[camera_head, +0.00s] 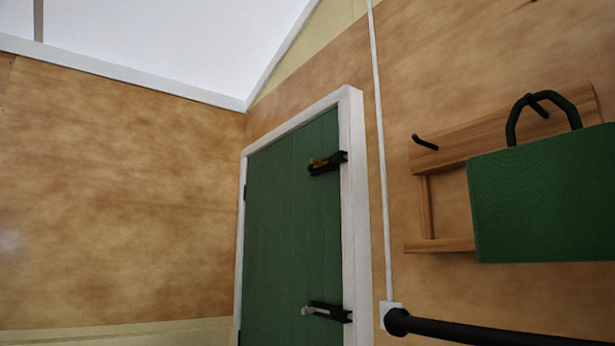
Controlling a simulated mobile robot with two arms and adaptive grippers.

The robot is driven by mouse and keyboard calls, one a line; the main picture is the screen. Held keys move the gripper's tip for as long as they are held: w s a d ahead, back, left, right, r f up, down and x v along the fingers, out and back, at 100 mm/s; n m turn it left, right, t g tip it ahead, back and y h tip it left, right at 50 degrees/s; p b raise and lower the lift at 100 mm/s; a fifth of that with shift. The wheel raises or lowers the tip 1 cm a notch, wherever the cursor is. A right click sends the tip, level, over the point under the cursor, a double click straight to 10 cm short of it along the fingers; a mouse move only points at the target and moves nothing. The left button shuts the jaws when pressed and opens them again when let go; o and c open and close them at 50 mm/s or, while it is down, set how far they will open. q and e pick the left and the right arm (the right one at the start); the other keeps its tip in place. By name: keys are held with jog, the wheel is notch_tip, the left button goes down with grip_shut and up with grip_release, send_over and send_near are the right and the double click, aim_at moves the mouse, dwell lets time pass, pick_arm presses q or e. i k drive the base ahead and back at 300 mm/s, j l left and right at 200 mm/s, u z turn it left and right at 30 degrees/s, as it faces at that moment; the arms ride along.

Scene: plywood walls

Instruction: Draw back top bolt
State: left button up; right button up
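A green plank door (290,225) stands in a white frame (354,200) and looks closed. The top bolt (325,164) is a dark fitting near the door's upper right edge. It has a brownish part at its left, and its right end meets the white frame. Whether its bar sits in the keeper is too small to tell. A lower bolt (327,312), dark with a pale grey handle at its left, sits near the bottom of the picture on the same edge.
A wooden rack (445,155) with dark hooks holds a green bag (540,200) right of the door. A thin white conduit (379,150) runs down to a white box (388,311) beside the frame.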

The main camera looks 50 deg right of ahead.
aim_at(318, 163)
jog(key=u, duration=0.6)
jog(key=j+u, duration=0.3)
jog(key=i+j+u, duration=0.1)
jog(key=j+u, duration=0.15)
jog(key=j, duration=0.2)
jog(key=i+j+u, duration=0.1)
jog(key=j+u, duration=0.2)
jog(key=i+j+z, duration=0.35)
jog(key=i, duration=0.2)
jog(key=i+j+z, duration=0.4)
jog(key=i+l+z, duration=0.15)
jog(key=i+z, duration=0.8)
jog(key=i+j+z, duration=0.3)
jog(key=i+z, duration=0.15)
jog(key=i+l+z, duration=0.2)
jog(key=i+z, duration=1.15)
jog(key=i+j+z, duration=0.3)
jog(key=z, duration=0.15)
